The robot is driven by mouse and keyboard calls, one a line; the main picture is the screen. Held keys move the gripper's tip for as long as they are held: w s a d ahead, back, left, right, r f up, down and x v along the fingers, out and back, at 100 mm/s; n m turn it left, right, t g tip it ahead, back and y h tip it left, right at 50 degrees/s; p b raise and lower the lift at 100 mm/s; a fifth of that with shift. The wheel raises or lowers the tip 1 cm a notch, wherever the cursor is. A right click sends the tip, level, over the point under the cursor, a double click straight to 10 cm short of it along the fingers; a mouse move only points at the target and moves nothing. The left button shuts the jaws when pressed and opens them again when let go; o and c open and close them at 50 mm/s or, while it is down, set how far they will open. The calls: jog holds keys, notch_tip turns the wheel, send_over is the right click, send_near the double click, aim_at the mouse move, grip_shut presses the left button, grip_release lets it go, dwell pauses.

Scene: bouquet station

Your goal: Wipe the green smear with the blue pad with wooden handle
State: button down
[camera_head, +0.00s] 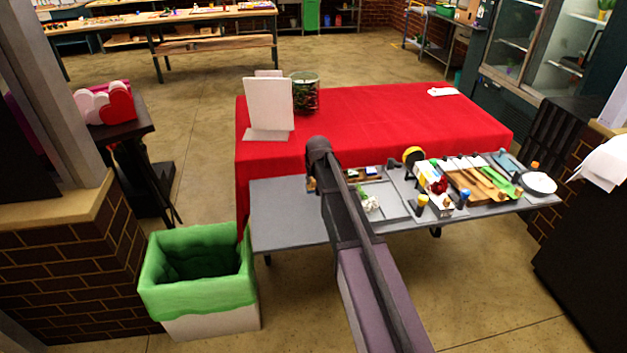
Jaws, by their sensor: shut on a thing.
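My arm reaches up from the bottom of the view over the grey table (285,215). My gripper cannot be made out; my own arm may cover it. A small brownish bit shows at the left edge of my arm, above the grey table, too small to name. I cannot make out the blue pad with its wooden handle. I see no green smear on the bare left part of the grey table; the strip behind my arm is hidden.
Trays, bottles and tools crowd the grey table's right half, with a white bowl (538,183) at the end. Behind stands a red-covered table (390,115) with a white board (268,105) and a glass jar (305,92). A green-lined bin (195,290) stands front left.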

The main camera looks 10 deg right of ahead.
jog(key=shift+r, duration=0.1)
jog(key=shift+r+p, duration=1.45)
jog(key=shift+p, duration=0.1)
